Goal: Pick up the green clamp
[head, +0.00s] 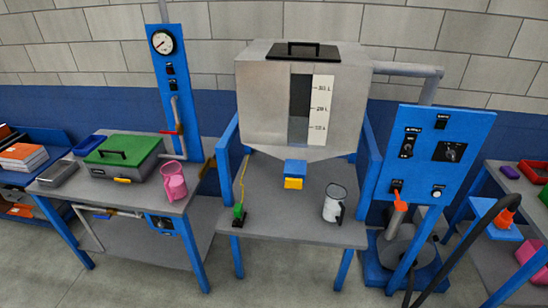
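A small green clamp (239,212) with a dark lower part is at the left front of the middle table (285,220). A thin yellow line runs up from it toward the table's back left. The clamp is small in the head view, so its jaws cannot be made out. Neither of my grippers is in view.
On the middle table are a white mug (333,204) at right and a blue and yellow outlet (295,175) under the grey hopper (270,95). The left table holds a pink jug (174,182) and a green-lidded box (122,155). The middle table's front centre is clear.

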